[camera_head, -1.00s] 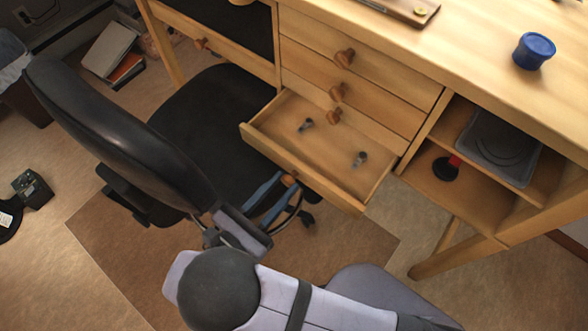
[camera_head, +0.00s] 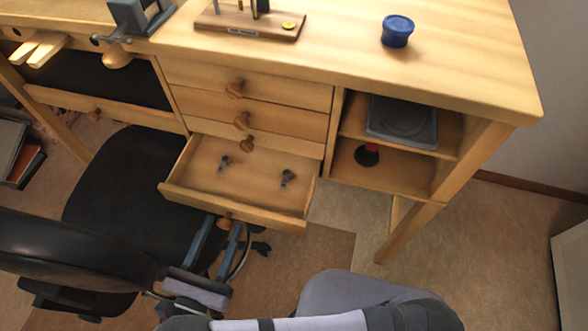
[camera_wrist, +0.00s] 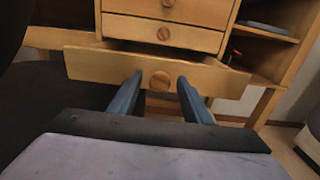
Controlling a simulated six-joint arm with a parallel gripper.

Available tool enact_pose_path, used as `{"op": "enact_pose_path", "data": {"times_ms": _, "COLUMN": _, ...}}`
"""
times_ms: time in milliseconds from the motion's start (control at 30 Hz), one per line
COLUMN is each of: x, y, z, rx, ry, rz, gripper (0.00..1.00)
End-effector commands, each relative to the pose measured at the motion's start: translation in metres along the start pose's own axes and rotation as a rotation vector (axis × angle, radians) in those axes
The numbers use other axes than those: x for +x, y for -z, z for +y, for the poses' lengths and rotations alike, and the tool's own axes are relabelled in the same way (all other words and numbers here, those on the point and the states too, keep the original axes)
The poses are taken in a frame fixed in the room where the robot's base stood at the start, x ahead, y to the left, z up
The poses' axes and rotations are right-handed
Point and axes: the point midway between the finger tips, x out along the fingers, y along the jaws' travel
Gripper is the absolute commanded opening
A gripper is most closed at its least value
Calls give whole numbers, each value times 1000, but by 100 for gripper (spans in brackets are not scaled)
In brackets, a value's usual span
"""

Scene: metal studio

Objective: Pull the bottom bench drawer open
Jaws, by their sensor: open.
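The bottom bench drawer (camera_head: 268,214) is pulled well out from the wooden bench, its inside showing. It also shows in the wrist view (camera_wrist: 102,68). Two small dark metal pieces (camera_head: 288,177) lie apart on its floor. A round wooden knob (camera_head: 226,218) is on its front; in the wrist view the knob (camera_wrist: 160,82) sits between my fingers. My gripper (camera_head: 223,228) is open, with one blue-grey finger on each side of the knob (camera_wrist: 160,88). A gap shows between each finger and the knob. I cannot tell how far the tips reach past it.
Closed drawers (camera_head: 247,96) with knobs are above. A black office chair (camera_head: 120,185) stands left, close to my gripper. Open shelves (camera_head: 385,182) are to the right. A blue tub (camera_head: 397,31) and a wooden tool board (camera_head: 250,27) stand on the bench top.

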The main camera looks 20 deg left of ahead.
Motion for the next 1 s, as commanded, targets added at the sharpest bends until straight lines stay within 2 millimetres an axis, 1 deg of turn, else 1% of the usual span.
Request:
{"op": "enact_pose_path", "data": {"times_ms": 167, "x": 16, "y": 0, "z": 0, "rx": 0, "ry": 3, "rz": 0, "gripper": 44}}
{"op": "enact_pose_path", "data": {"times_ms": 500, "x": 66, "y": 0, "z": 0, "rx": 1, "ry": 4, "rz": 0, "gripper": 44}}
{"op": "enact_pose_path", "data": {"times_ms": 667, "x": 88, "y": 1, "z": -1, "rx": 0, "ry": 4, "rz": 1, "gripper": 44}}
{"op": "enact_pose_path", "data": {"times_ms": 700, "x": 86, "y": 0, "z": 0, "rx": 0, "ry": -1, "rz": 1, "gripper": 44}}
{"op": "enact_pose_path", "data": {"times_ms": 1000, "x": 38, "y": 0, "z": 1, "rx": 0, "ry": -4, "rz": 0, "gripper": 44}}
